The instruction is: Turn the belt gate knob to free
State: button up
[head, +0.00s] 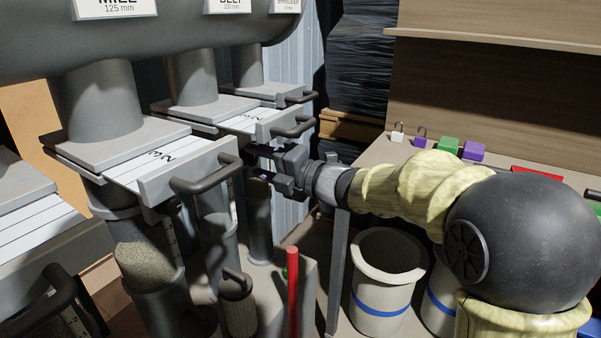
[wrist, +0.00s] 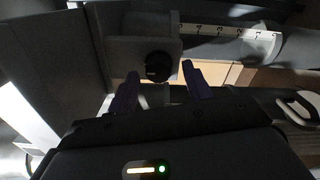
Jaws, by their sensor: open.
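The belt gate (head: 262,122) is the middle slide plate under the pipe labelled BELT (head: 228,4). It has a dark bar handle (head: 295,128). My gripper (head: 260,163) is below and in front of this gate, pointing left with its fingers apart. In the wrist view a round black knob (wrist: 158,67) sits on a grey block (wrist: 122,50), just beyond and between the two purple fingertips of my gripper (wrist: 160,74). The fingers do not visibly close on it. The knob's setting is too dark to read, and I cannot make it out in the head view.
The mill gate (head: 155,165) with its large handle (head: 208,175) projects close to the left of my gripper. A red post (head: 292,290) stands below. White buckets with blue bands (head: 380,300) stand at lower right, and a bench (head: 375,150) holds small coloured blocks.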

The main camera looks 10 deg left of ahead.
jog(key=p+v, duration=0.2)
jog(key=v, duration=1.4)
jog(key=shift+d, duration=0.2)
jog(key=shift+f, duration=0.1)
